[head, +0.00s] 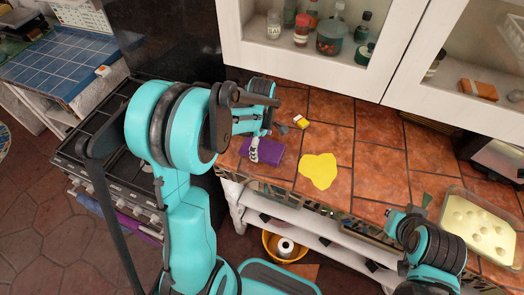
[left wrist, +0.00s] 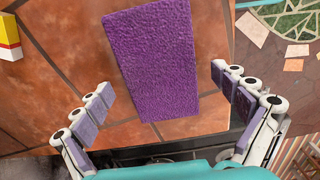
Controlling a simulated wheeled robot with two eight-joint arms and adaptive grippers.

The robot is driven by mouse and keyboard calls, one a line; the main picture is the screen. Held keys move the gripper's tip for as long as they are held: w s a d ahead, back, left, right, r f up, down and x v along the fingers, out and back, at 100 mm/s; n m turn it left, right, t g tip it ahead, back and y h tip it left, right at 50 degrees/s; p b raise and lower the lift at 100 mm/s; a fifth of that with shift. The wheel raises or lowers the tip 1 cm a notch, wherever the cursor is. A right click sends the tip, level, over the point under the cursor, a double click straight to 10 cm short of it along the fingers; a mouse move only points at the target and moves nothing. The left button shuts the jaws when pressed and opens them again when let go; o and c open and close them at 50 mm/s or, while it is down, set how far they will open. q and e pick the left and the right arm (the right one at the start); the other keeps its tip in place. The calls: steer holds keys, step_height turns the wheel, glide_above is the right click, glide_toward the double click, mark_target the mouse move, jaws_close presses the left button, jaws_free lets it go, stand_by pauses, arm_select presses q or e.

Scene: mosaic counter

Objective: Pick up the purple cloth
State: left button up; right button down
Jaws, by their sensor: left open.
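The purple cloth (head: 265,151) lies flat on the tiled counter near its left front edge, and in the left wrist view it is a textured purple rectangle (left wrist: 155,60). My left gripper (head: 255,147) is over the cloth's left part in the head view. In the left wrist view the open jaws (left wrist: 160,80) stand on either side of the cloth, with gaps between the fingers and its edges. Nothing is between the fingers in their grip. My right arm shows at the lower right of the head view, its gripper not clearly visible.
A yellow flat piece (head: 318,171) lies right of the cloth. A small yellow, white and red box (head: 301,122) is behind it. A tray of pale dough (head: 480,228) is at the right. White cabinets (head: 290,62) with bottles hang above.

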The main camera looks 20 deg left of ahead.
mark_target(262, 147)
arm_select(q)
steer(key=shift+f, duration=0.1)
steer(key=c, duration=1.3)
steer(key=shift+o, duration=0.2)
steer(key=shift+r+p, duration=0.3)
steer(key=shift+r, duration=0.25)
step_height(262, 147, up, 3)
steer(key=shift+f+p, duration=0.1)
steer(key=shift+p, duration=0.45)
steer(key=s+d+r+p, duration=0.2)
steer(key=s+d+r, duration=0.3)
steer(key=d, duration=0.5)
step_height(262, 147, up, 2)
steer(key=shift+d+r+p, duration=0.1)
steer(key=shift+d+p, duration=0.15)
steer(key=shift+p, duration=0.1)
